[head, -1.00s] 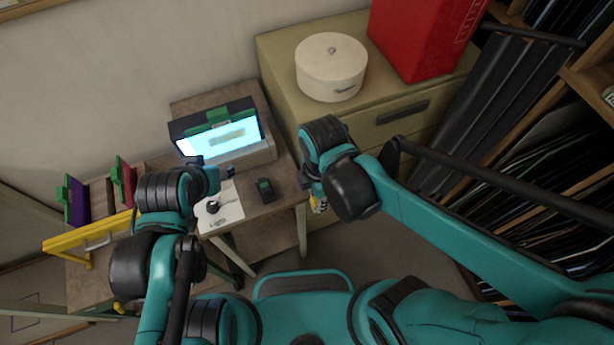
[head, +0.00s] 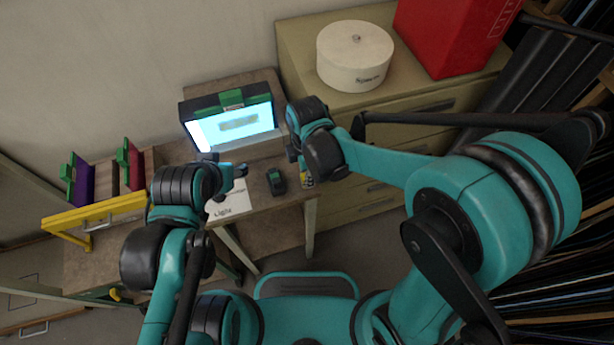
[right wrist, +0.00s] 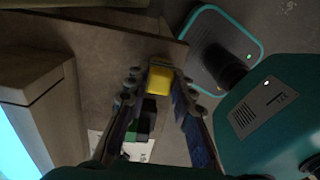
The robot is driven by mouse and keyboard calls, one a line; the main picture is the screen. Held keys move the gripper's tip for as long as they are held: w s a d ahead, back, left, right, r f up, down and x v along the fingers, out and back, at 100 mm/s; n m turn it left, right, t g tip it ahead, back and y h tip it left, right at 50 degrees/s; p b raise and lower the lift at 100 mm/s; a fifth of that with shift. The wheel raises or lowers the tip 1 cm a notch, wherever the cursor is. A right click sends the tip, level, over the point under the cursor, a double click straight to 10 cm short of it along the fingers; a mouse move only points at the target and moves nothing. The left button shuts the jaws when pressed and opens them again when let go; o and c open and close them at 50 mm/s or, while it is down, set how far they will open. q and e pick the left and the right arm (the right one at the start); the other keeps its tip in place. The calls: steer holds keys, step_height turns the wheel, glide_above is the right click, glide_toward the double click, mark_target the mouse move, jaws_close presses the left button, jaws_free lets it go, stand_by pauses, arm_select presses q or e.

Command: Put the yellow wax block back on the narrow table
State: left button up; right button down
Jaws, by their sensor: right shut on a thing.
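The yellow wax block (right wrist: 159,80) shows in the right wrist view between the fingertips of my right gripper (right wrist: 155,90), which is shut on it. In the head view my right gripper (head: 303,170) is over the right end of a narrow brown table (head: 262,207), and the block is not clearly visible there. The tabletop also shows below the block in the right wrist view (right wrist: 100,45). I cannot tell whether the block touches it. My left gripper (head: 228,177) is over the table's left part; its finger opening is unclear.
A lit screen box (head: 232,122) stands at the table's back. A small dark device (head: 276,181) and a white labelled sheet (head: 228,205) lie in front of it. A beige cabinet (head: 300,45) with a round white box (head: 355,57) is at right. A yellow rail (head: 95,212) is at left.

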steer(key=shift+f, duration=0.15)
steer(key=c, duration=1.3)
jaws_free()
step_height(320, 180, up, 12)
steer(key=p, duration=0.4)
steer(key=s+d+r+m+t, duration=0.2)
steer(key=d+m+t, duration=0.1)
steer(key=d+m, duration=0.6)
steer(key=s+d+r+m+t, duration=0.2)
steer(key=d+m, duration=0.6)
steer(key=m, duration=0.4)
steer(key=shift+s+d+r+m+t, duration=0.2)
steer(key=shift+s+d+m+t, duration=0.3)
steer(key=shift+t, duration=0.6)
